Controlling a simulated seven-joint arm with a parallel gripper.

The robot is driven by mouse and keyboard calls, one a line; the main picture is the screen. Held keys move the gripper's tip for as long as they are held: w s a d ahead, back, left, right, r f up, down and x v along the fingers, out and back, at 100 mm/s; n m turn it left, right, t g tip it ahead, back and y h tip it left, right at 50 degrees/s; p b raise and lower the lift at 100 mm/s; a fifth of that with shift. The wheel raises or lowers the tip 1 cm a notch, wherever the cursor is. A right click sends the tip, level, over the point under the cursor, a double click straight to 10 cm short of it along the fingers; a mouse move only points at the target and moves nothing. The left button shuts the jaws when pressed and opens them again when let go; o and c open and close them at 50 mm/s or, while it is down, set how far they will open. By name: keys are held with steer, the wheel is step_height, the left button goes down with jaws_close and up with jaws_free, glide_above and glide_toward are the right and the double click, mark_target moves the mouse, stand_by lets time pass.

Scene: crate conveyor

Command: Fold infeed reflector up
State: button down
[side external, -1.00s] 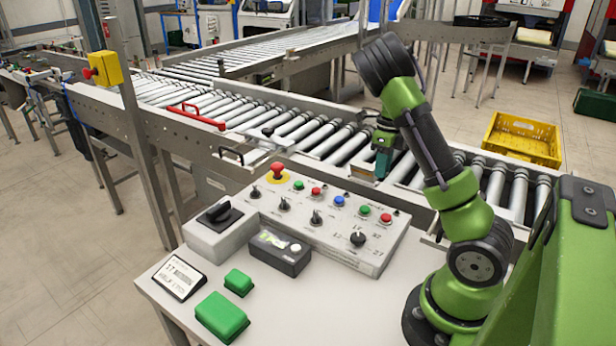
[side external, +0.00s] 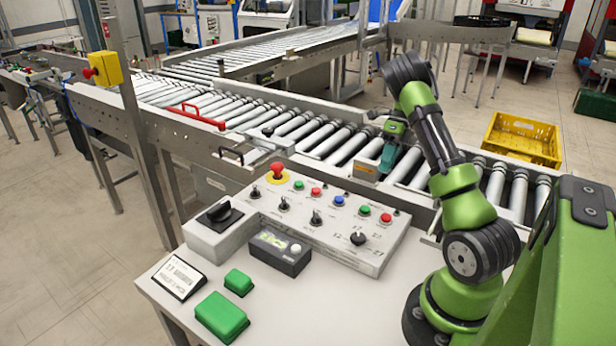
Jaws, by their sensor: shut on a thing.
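My gripper (side external: 386,160) is low over the near side of the roller conveyor (side external: 340,140), right of its middle. It is tilted and its jaws are shut on a small part, which I take to be the infeed reflector. The fingers and the small size hide most of that part, so its exact angle cannot be told. A grey box with an orange face (side external: 365,170) sits on the near rail just left of the fingertips.
The control panel (side external: 310,225) with buttons and knobs stands on the table in front. A red handle (side external: 197,117) and a black handle (side external: 231,155) are on the conveyor to the left. A yellow crate (side external: 522,139) lies on the floor behind. The rollers hold no crates.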

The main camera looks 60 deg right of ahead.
steer(key=c, duration=1.1)
jaws_free()
steer(key=v, duration=1.2)
